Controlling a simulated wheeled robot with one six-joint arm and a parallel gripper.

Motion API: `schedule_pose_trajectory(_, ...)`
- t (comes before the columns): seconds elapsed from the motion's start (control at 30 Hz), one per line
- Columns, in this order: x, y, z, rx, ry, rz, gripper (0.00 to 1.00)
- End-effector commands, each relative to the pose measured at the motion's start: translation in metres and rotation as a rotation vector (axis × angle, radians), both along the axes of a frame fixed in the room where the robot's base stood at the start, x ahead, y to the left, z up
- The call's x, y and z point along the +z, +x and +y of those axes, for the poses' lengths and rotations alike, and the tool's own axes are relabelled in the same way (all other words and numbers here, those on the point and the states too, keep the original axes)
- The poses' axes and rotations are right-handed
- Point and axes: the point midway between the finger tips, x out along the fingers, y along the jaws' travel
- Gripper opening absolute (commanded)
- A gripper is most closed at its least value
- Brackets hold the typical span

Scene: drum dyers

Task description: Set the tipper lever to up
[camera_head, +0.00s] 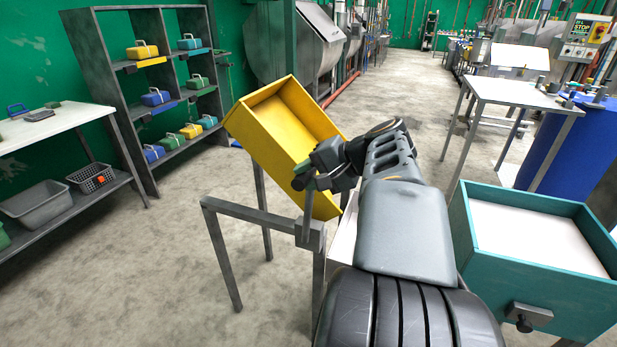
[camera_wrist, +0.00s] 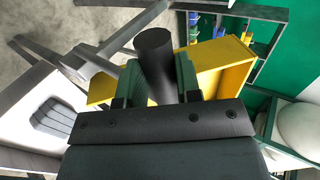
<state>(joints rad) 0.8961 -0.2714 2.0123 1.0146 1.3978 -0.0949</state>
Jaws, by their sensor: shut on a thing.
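The yellow tipper box (camera_head: 290,118) sits tilted above a grey metal stand (camera_head: 262,217). The grey tipper lever (camera_head: 307,212) rises from a pivot block on the stand's front rail, roughly upright in the head view. Its black cylindrical handle (camera_wrist: 155,52) stands between the green finger pads in the wrist view. My gripper (camera_head: 312,172) is shut on that handle, in front of the box. In the wrist view my gripper (camera_wrist: 158,85) hides the lower part of the handle, and the box (camera_wrist: 215,75) shows behind it.
A teal bin (camera_head: 490,222) with a white inside stands close at the right. A shelf rack (camera_head: 108,98) with small cases and a white workbench (camera_head: 55,122) stand at the left. Open floor lies between.

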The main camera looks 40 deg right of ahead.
Motion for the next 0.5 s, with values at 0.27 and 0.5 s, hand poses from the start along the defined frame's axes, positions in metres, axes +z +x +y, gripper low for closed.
schedule_pose_trajectory(0.27, -0.0023, -0.0021, -0.0016, 0.001, 0.000, 0.006, 0.00)
schedule_pose_trajectory(0.5, -0.0026, -0.0022, -0.0021, -0.002, 0.000, 0.007, 0.47)
